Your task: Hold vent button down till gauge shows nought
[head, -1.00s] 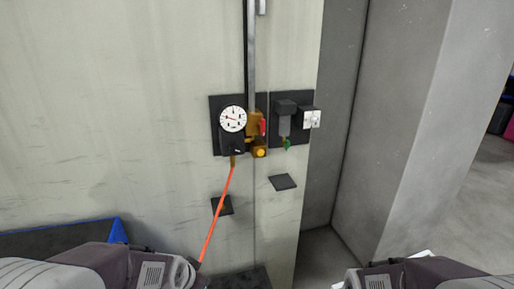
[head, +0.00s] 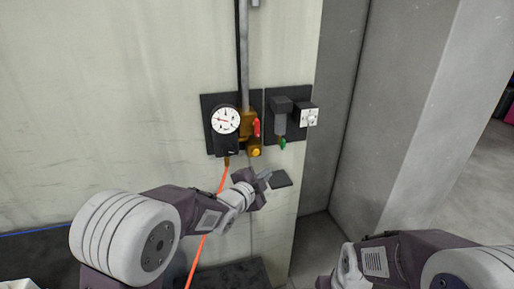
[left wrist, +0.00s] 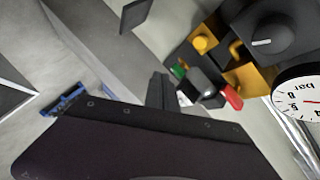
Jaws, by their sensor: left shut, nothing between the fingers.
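The round white gauge (head: 226,120) sits on a dark wall plate; its red needle points to the left in the head view, off any number I can read. It is cut off at the right edge of the left wrist view (left wrist: 300,98). The yellow round button (head: 255,152) is on the brass valve block below a red lever (head: 256,128); it also shows in the left wrist view (left wrist: 201,43). My left gripper (head: 266,176) is shut and empty, below the button and apart from it. My right gripper's fingers are out of view.
A grey fitting with a green tip (head: 281,118) and a white-faced switch box (head: 308,115) sit to the right of the valve. A small dark plate (head: 281,179) is lower on the wall. An orange hose (head: 223,178) hangs below the gauge, partly behind my left arm.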

